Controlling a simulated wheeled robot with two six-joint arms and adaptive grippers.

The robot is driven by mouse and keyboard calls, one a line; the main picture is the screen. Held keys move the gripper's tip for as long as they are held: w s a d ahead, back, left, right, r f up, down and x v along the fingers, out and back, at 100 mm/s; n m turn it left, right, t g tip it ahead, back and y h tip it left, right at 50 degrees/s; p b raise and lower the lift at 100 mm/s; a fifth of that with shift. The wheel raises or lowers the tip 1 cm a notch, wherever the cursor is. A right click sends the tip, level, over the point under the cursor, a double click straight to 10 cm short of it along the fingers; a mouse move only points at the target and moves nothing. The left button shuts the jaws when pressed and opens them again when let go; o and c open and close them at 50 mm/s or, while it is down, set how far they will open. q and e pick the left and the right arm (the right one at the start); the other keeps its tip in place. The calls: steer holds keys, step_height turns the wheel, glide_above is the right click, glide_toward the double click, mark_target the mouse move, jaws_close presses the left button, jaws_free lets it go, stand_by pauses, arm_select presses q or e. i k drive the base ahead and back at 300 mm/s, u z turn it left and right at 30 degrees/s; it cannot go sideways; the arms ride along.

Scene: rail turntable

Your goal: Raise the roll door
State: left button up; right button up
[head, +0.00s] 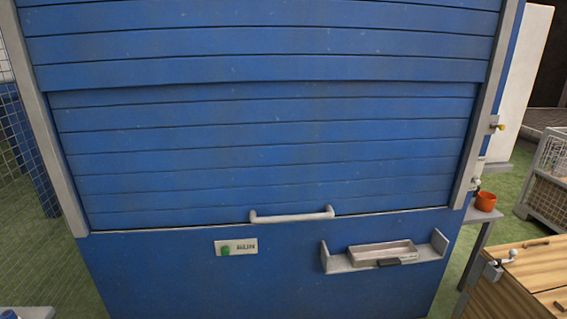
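The blue slatted roll door (270,150) fills the middle of the head view, between two grey side rails. It is down, with its bottom edge along the top of the blue lower panel. A pale bar handle (292,215) sits at the bottom edge of the door, near the middle. Neither of my grippers shows in this view, and nothing is seen touching the handle.
Below the door are a green button plate (237,247) and a small grey shelf (338,264) with a shallow tray (382,252). At right are an orange cup (485,201) on a stand, a wooden box (520,285) and a wire cage (547,175). Wire mesh (25,190) stands at left.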

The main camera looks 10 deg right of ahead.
mark_target(256, 152)
steer(key=u, duration=0.45)
steer(key=i, duration=0.95)
steer(key=u, duration=0.2)
